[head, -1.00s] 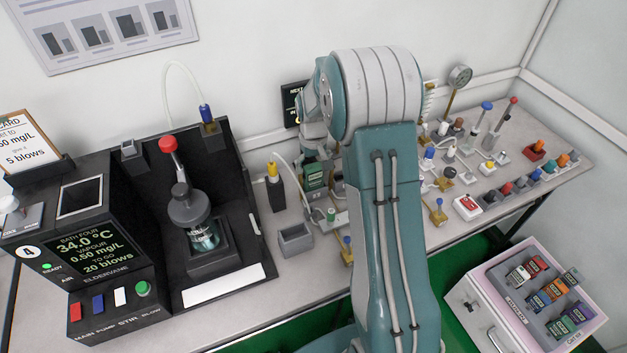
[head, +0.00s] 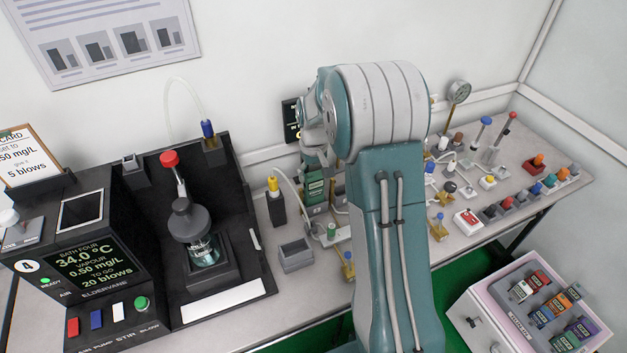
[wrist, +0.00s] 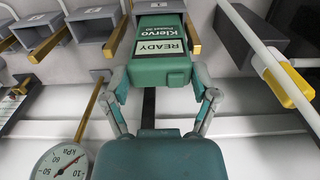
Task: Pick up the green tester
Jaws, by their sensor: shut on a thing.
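The green tester (wrist: 160,50) stands between the two fingers of my gripper (wrist: 164,92) in the wrist view. In the head view the tester (head: 314,189) shows upright below my gripper (head: 316,163), just left of my arm, at the back of the bench. My arm hides part of the bench beside it. I cannot tell whether its base touches what is under it.
A black tester station (head: 95,265) with a stirred flask (head: 203,247) fills the left. A yellow-capped holder (head: 274,203) and a grey open box (head: 296,256) are close left of the tester. Small fittings crowd the right bench. A pink case (head: 487,312) holds several coloured testers.

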